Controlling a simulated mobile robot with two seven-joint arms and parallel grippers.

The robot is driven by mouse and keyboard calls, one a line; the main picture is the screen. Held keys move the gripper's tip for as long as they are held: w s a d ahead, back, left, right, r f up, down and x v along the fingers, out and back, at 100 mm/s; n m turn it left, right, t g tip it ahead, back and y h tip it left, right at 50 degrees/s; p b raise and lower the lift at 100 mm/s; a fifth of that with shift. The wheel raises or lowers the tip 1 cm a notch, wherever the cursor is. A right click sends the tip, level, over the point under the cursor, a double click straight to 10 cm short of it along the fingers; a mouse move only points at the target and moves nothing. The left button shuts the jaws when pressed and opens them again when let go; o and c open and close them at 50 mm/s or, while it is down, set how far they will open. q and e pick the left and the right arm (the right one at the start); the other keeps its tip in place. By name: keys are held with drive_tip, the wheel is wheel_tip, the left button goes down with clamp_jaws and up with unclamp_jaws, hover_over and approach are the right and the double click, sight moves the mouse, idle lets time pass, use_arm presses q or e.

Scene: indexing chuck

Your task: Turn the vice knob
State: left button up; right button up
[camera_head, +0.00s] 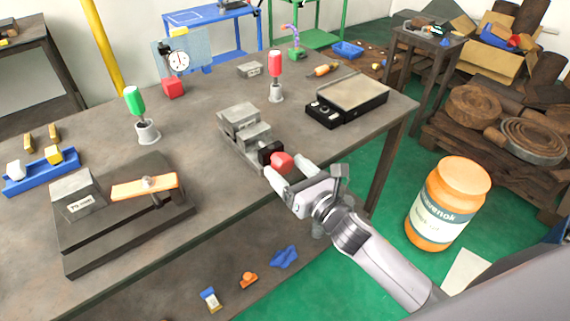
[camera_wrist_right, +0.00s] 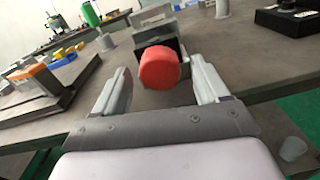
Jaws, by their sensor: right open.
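The vice (camera_head: 243,128) is a grey metal block on the table, near its front edge. Its red knob (camera_head: 282,162) faces the front edge, on a black mount (camera_head: 268,151). My right gripper (camera_head: 288,170) is open at the knob, with a finger on either side. In the right wrist view the red knob (camera_wrist_right: 160,67) sits between and slightly beyond the two open fingers (camera_wrist_right: 160,85), with gaps at both sides. I cannot tell in the head view whether a finger touches it. My left gripper does not show.
A black device with a grey plate (camera_head: 348,97) stands right of the vice. A red-handled tool (camera_head: 275,75) stands behind it. A dark fixture with an orange bar (camera_head: 145,187) lies at left, by a blue tray (camera_head: 41,171). An orange jar (camera_head: 449,201) is off the table at right.

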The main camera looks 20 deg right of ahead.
drive_tip(key=shift+x, duration=0.8)
drive_tip(key=shift+c, duration=0.4)
drive_tip(key=c, duration=1)
drive_tip(key=shift+o, duration=0.2)
drive_tip(key=shift+m, duration=0.4)
